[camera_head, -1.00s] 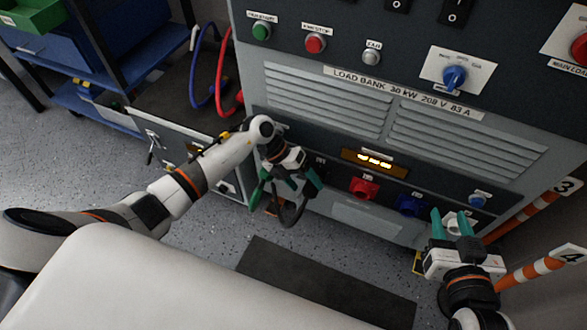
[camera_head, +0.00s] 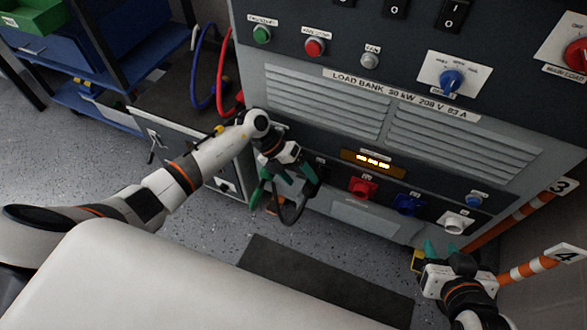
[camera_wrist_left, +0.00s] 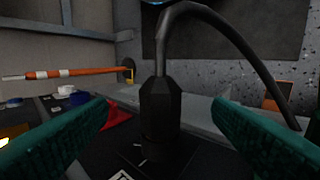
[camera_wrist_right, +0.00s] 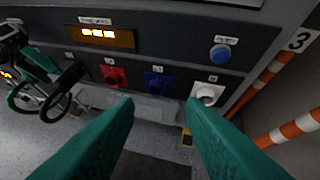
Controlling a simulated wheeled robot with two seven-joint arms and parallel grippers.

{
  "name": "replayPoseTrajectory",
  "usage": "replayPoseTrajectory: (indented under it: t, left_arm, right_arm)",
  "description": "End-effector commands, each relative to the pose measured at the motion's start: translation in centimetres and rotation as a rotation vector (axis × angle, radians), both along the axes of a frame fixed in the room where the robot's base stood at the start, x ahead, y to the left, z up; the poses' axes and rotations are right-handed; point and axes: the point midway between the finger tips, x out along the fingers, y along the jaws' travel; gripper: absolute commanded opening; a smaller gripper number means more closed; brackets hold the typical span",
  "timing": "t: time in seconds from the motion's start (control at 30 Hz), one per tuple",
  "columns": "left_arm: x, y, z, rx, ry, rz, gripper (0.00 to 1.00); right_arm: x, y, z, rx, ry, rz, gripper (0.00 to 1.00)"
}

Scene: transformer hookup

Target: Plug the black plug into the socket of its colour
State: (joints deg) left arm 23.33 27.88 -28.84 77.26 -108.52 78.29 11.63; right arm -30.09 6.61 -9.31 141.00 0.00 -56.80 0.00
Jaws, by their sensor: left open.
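The black plug (camera_wrist_left: 160,108) stands straight out from the dark panel in the left wrist view, its grey-black cable looping up and to the right. Its lower end meets a dark plate with a white mark, where the black socket is hidden; I cannot tell how deep it sits. My left gripper (camera_head: 287,182) is open, with its teal fingers on either side of the plug and apart from it. In the head view the cable (camera_head: 290,214) hangs below this gripper. My right gripper (camera_head: 442,250) is open and empty, below the panel's right end.
The load bank panel carries a red socket (camera_head: 362,187), a blue socket (camera_head: 408,204) and a white socket (camera_head: 455,222) in a row. An amber display (camera_head: 373,161) sits above. Orange-striped posts (camera_head: 527,269) stand to the right. A dark mat (camera_head: 320,285) lies on the floor.

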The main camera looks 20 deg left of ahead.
Motion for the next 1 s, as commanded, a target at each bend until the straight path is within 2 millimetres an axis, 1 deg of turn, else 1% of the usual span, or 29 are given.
replayPoseTrajectory:
  t: [0.6,0.9,1.0]
  left_arm:
    - [0.0,0.9,1.1,0.001,0.000,0.000,0.74]
    - [0.0,1.2,1.6,0.000,-0.001,-0.001,0.74]
    - [0.0,1.2,1.6,0.000,-0.001,-0.001,0.74]
  right_arm:
    - [-2.9,-1.1,-2.0,-0.044,0.199,-0.014,0.36]
    - [-4.4,-1.6,-2.8,-0.063,0.288,-0.021,0.36]
    - [-4.6,-1.7,-2.9,-0.066,0.302,-0.023,0.36]
